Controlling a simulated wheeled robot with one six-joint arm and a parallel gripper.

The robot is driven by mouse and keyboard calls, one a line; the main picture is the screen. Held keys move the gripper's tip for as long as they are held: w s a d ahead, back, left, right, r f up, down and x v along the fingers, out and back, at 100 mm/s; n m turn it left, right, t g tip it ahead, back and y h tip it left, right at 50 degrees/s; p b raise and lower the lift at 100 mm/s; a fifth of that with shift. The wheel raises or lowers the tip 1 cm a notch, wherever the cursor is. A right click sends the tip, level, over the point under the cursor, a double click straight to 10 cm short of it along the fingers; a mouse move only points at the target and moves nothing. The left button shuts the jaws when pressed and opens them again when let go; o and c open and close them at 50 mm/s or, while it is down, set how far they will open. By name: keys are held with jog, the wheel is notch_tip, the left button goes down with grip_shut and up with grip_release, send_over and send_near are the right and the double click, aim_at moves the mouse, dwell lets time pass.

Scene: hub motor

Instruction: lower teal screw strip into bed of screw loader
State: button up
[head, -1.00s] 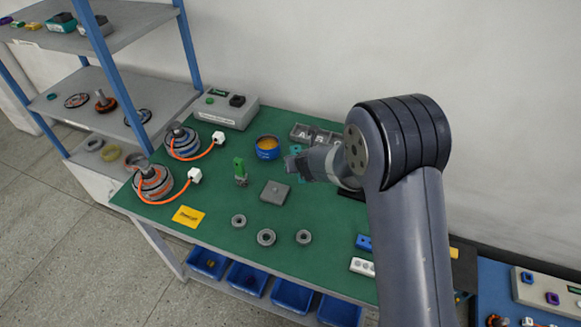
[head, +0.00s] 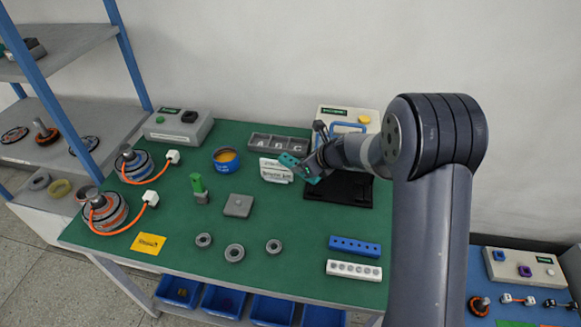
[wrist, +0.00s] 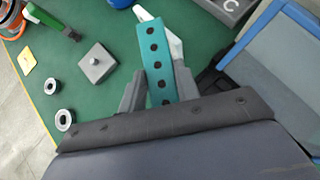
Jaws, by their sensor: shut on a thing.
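The teal screw strip (head: 289,160) is held in my gripper (head: 310,168), tilted above the back of the green bench. In the wrist view the strip (wrist: 157,50) shows a row of dark holes or screw heads and sits between the two fingers of my gripper (wrist: 160,92). The screw loader (head: 366,119), a pale box with a green display, a yellow button and a blue frame, stands behind and right of my gripper. Its blue frame and grey surface (wrist: 272,60) fill the right of the wrist view. My arm hides part of the loader, and its bed is not clearly seen.
A black base or mat (head: 350,190) lies under my arm. A white sign (head: 275,171) and grey lettered bins (head: 278,143) stand close to the strip. Blue (head: 354,246) and white (head: 354,270) strips lie at the front right. A blue bowl (head: 226,159) stands left.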

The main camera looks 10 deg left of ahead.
jog(key=w+d+n+g+y+p, duration=0.1)
jog(key=w+d+n+g, duration=0.15)
jog(key=d, duration=0.35)
jog(key=w+d+n+g+p, duration=0.1)
jog(key=w+d+n+g, duration=0.1)
jog(key=d+n, duration=0.35)
jog(key=shift+m, duration=0.9)
jog(key=f+b, duration=0.1)
jog(key=f, duration=0.1)
jog(key=d+f+b, duration=0.1)
jog(key=f, duration=0.1)
jog(key=shift+d+f+b, duration=0.2)
jog(key=shift+f+b, duration=0.1)
jog(key=shift+b, duration=0.1)
jog(key=shift+s+f+b, duration=0.2)
jog(key=shift+f+b, duration=0.1)
jog(key=shift+f, duration=0.35)
